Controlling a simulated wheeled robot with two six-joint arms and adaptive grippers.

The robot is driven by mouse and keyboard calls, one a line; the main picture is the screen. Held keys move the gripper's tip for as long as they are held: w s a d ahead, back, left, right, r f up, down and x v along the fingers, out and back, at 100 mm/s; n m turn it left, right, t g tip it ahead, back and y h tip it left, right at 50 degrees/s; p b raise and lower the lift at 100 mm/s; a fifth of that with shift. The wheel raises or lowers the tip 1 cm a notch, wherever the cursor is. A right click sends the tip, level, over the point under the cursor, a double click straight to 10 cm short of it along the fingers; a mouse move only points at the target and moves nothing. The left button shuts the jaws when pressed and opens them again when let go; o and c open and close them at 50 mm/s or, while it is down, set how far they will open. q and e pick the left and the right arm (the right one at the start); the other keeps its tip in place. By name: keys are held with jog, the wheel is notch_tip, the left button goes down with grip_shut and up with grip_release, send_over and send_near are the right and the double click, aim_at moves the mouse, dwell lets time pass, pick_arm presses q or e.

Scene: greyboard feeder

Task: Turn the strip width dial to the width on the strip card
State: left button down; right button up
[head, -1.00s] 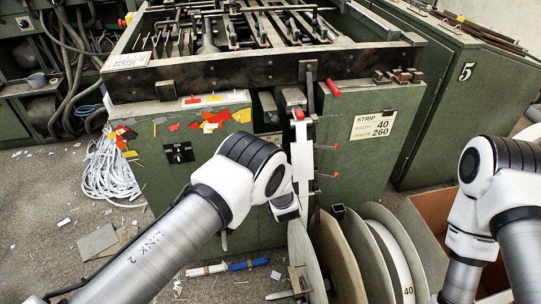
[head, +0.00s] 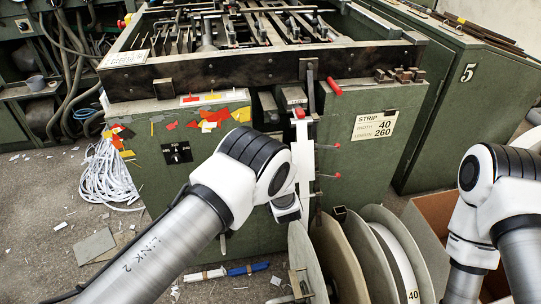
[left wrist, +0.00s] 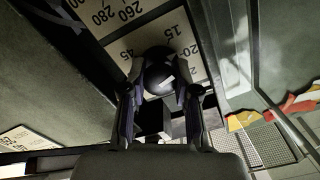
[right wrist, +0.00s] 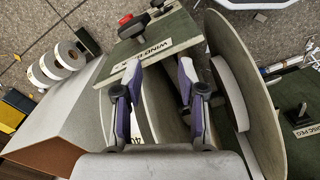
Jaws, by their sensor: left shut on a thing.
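The strip card (head: 375,126) on the green machine front reads STRIP, width 40, length 260. In the left wrist view, the dial's round black knob (left wrist: 158,76) has a pale pointer mark and sits over a cream number plate (left wrist: 122,47) where 15, 20 and 45 show. My left gripper (left wrist: 158,88) is shut on the knob. In the head view my left wrist hides the gripper and dial. My right gripper (right wrist: 160,78) is open and empty; it is out of the head view.
Another plate (left wrist: 118,12) with 260 and 280 lies beside the dial plate. Red-tipped levers (head: 328,146) stick out right of my left wrist. Large reel discs (head: 337,258) stand below. A cardboard box (head: 428,215) is near my right arm. A wind-labelled green panel (right wrist: 155,48) lies beyond my right gripper.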

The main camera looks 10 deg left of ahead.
pick_arm(q)
jog(key=c, duration=0.8)
grip_release()
jog(key=shift+c, duration=0.2)
